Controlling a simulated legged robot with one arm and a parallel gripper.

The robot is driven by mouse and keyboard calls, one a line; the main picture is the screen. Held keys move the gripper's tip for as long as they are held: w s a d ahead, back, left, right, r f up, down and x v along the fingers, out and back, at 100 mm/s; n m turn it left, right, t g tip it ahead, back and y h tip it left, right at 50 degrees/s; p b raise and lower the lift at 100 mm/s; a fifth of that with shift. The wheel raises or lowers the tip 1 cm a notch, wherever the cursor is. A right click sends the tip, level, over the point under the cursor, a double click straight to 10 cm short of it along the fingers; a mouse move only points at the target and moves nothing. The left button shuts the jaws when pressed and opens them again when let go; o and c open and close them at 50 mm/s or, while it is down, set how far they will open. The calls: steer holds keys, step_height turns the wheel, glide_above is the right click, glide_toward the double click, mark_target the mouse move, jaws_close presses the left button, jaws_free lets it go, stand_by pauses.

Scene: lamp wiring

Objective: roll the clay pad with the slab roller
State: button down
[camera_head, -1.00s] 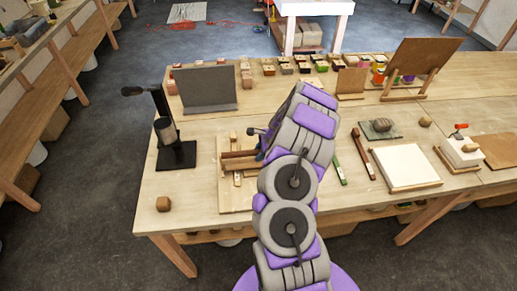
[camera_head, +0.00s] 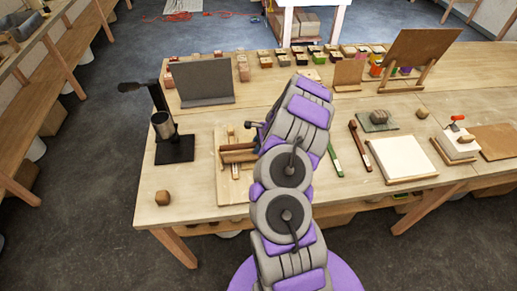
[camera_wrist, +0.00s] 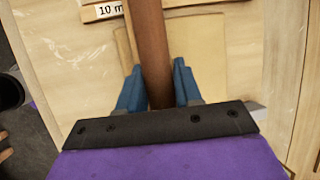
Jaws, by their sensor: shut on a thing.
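The slab roller's wooden board (camera_head: 221,187) lies near the front left of the table. A brown round bar (camera_wrist: 151,45), apparently the slab roller, runs between my gripper's blue fingers (camera_wrist: 157,72) in the wrist view. My gripper is shut on it. A flat tan slab (camera_wrist: 202,50), apparently the clay pad, lies under the bar, and part of it is hidden. In the head view the roller (camera_head: 237,154) shows at the left of my arm. My arm covers my fingers and the clay there.
A wooden strip marked "10 m" (camera_wrist: 108,10) lies beyond the fingers. A black stand with a metal cylinder (camera_head: 174,148) stands left of the board. A green tool (camera_head: 335,160), a brown stick (camera_head: 360,145) and a white slab (camera_head: 403,158) lie to the right.

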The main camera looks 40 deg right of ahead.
steer(key=shift+w+d+f, duration=0.1)
steer(key=shift+w+d, duration=0.2)
steer(key=shift+w, duration=0.4)
steer(key=shift+w+d+r, duration=0.1)
steer(key=shift+w+d, duration=0.25)
steer(key=shift+w, duration=0.35)
steer(key=shift+w+d+f, duration=0.1)
steer(key=shift+w+d, duration=0.2)
steer(key=shift+w, duration=0.4)
steer(key=shift+w+d+b, duration=0.15)
steer(key=shift+w+d, duration=0.5)
steer(key=shift+w, duration=0.15)
steer(key=shift+w+d+b, duration=0.15)
steer(key=shift+w+d, duration=0.45)
steer(key=shift+w, duration=0.2)
steer(key=shift+w+d+b, duration=0.2)
steer(key=shift+w+d, duration=0.2)
steer(key=shift+w, duration=0.2)
steer(key=shift+w+d+b, duration=0.2)
steer(key=shift+w+d, duration=0.15)
steer(key=shift+w, duration=0.25)
steer(key=shift+s, duration=0.1)
